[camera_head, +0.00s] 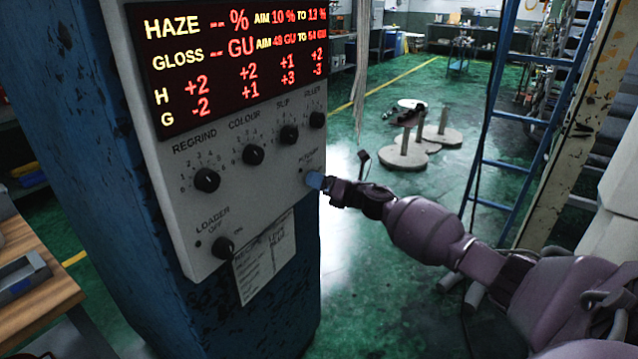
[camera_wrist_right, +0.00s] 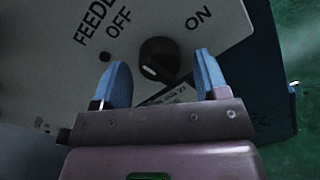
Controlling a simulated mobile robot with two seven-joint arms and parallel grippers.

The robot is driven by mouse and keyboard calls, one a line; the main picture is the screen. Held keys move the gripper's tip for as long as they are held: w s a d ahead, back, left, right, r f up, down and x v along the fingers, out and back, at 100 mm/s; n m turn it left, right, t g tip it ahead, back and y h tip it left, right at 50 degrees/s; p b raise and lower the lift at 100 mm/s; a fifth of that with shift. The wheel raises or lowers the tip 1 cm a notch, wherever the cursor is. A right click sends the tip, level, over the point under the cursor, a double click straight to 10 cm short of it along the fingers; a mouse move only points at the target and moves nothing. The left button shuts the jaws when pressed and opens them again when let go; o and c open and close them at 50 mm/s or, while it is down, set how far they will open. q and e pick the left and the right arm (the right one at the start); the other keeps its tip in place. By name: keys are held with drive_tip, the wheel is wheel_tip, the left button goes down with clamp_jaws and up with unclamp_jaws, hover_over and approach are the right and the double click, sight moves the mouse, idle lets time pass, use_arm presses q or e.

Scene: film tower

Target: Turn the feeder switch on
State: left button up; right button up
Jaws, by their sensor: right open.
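The feeder switch (camera_wrist_right: 160,60) is a round black knob with a short white mark on its lower left side, in the right wrist view. OFF is printed at its upper left and ON at its upper right. My right gripper (camera_wrist_right: 162,68) is open, with one blue fingertip on each side of the knob; I cannot tell whether they touch it. In the head view my right gripper (camera_head: 315,181) is at the right edge of the control panel (camera_head: 230,190) and hides the feeder knob. My left gripper is not in view.
The panel is on a worn blue column (camera_head: 75,150). It has several other dials, a loader knob (camera_head: 222,247) at lower left, and a lit display (camera_head: 235,60) above. A paper note (camera_head: 264,257) hangs below. A blue ladder (camera_head: 500,130) stands at right.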

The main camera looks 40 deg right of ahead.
drive_tip(key=shift+w, duration=0.2)
drive_tip(key=shift+c, duration=0.4)
drive_tip(key=c, duration=0.8)
drive_tip(key=shift+c, duration=0.2)
